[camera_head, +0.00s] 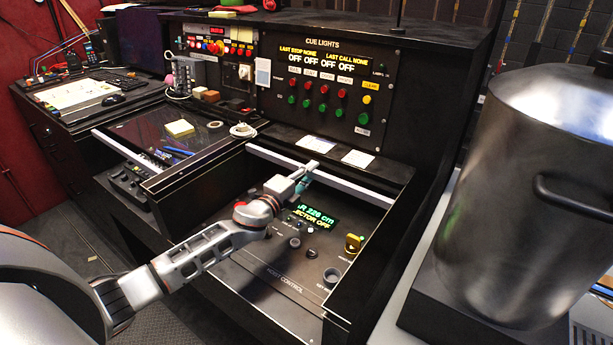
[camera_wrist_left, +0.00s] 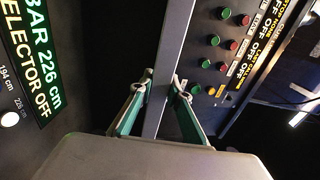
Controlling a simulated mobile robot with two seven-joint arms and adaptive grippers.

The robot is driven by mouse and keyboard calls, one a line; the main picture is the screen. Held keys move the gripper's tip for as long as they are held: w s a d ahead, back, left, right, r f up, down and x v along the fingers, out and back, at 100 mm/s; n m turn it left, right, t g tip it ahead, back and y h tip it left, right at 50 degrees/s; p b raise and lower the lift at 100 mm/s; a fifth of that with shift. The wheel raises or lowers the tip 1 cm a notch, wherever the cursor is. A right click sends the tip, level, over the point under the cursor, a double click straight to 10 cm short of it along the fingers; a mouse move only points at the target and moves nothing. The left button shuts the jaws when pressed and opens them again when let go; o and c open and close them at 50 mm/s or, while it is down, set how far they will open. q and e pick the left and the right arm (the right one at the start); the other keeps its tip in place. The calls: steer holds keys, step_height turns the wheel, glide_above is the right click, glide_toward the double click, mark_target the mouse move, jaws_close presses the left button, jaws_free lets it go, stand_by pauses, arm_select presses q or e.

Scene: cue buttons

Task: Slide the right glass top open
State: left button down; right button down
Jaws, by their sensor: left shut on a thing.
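The right glass top shows as a long pale metal edge bar (camera_head: 350,187) across the back of the right console bay, below the cue lights panel. The glass itself is hard to make out. My left gripper (camera_head: 309,173) reaches over the bay to this bar, near its middle. In the left wrist view, the two green-padded fingers of my left gripper (camera_wrist_left: 160,88) are shut on the grey bar (camera_wrist_left: 172,45), one on each side. The control panel (camera_head: 275,270) in the bay lies uncovered in front of the bar. My right gripper is out of view.
White cards (camera_head: 357,159) lie on the ledge behind the bar. The cue lights panel (camera_head: 325,85) rises behind. A large steel pot (camera_head: 530,190) stands at the right.

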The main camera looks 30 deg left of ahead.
arm_select(q)
steer(key=w, duration=0.3)
steer(key=shift+d, duration=0.2)
steer(key=c, duration=1.9)
jaws_free()
steer(key=shift+w, duration=0.1)
steer(key=s, duration=0.4)
steer(key=s+a, duration=0.1)
steer(key=s, duration=0.7)
steer(key=shift+a, duration=0.35)
